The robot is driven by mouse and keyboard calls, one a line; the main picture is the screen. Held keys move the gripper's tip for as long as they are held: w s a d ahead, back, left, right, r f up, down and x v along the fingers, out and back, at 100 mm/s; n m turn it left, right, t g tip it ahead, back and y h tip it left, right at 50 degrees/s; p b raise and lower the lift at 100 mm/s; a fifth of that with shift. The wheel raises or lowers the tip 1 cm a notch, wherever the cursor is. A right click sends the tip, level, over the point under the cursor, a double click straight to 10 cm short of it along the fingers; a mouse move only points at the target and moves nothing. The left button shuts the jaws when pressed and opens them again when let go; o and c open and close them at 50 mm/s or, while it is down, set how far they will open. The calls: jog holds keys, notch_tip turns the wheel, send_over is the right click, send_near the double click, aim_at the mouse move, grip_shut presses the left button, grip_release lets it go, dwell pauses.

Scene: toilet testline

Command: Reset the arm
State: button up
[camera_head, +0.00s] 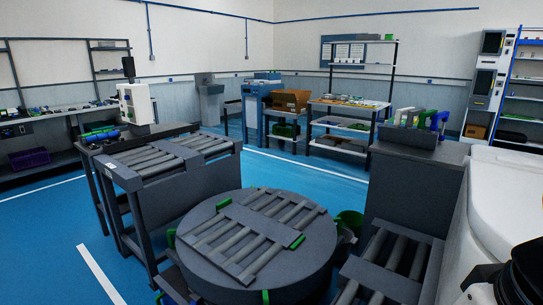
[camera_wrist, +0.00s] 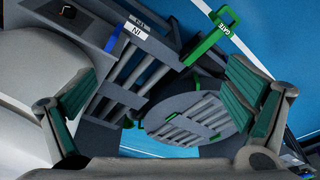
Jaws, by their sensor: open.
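My gripper (camera_wrist: 162,88) shows in the wrist view with its two green-padded fingers wide apart at the left and right. It is open, and nothing is between the pads. Beyond the fingers are a round grey roller turntable (camera_wrist: 218,119) and a roller conveyor with an "IN" label (camera_wrist: 135,38). In the head view, part of my white and black arm shows at the right edge and lower right corner. My gripper is not visible there.
The turntable (camera_head: 305,262) stands front centre in the head view, beside a roller bench (camera_head: 190,195) and a right-hand roller conveyor (camera_head: 372,282). A grey cabinet (camera_head: 410,185) stands behind. A green "GATE" handle (camera_wrist: 208,42) shows in the wrist view. Blue floor (camera_head: 45,235) is clear at left.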

notch_tip(320, 180, up, 14)
jog(key=s+t+p, duration=0.1)
jog(key=s+p, duration=0.1)
jog(key=p, duration=1)
jog(key=shift+s+d+r+t, duration=0.15)
jog(key=shift+r+t, duration=0.05)
jog(key=shift+t, duration=0.2)
dwell(1.0)
